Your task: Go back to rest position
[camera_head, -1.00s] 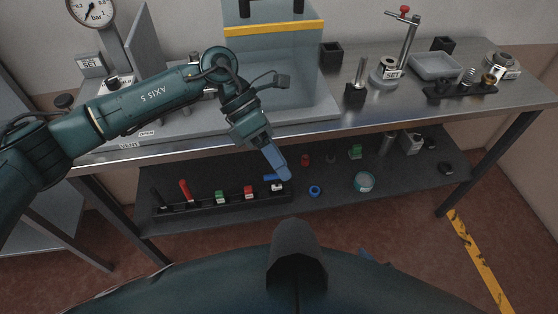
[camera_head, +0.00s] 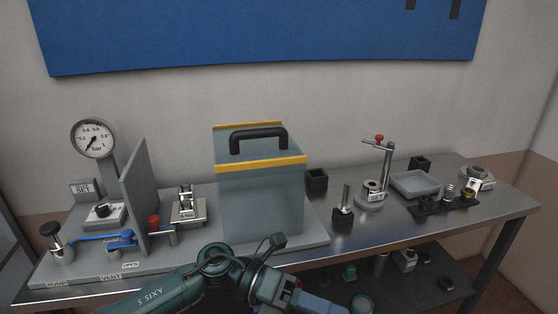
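My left arm comes in from the bottom left, low in front of the bench's front edge. My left gripper (camera_head: 318,304) is at the bottom edge of the head view, with its blue fingers partly cut off; I cannot tell whether it is open or shut. It is in front of the bench and below the grey case. My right arm and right gripper are not in view.
A steel bench (camera_head: 400,232) carries a grey case (camera_head: 262,205) with a black handle, a pressure gauge (camera_head: 93,138), a blue-handled valve (camera_head: 105,237), a stand with a red knob (camera_head: 386,170) and a grey tray (camera_head: 415,185). A lower shelf (camera_head: 420,285) holds small parts.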

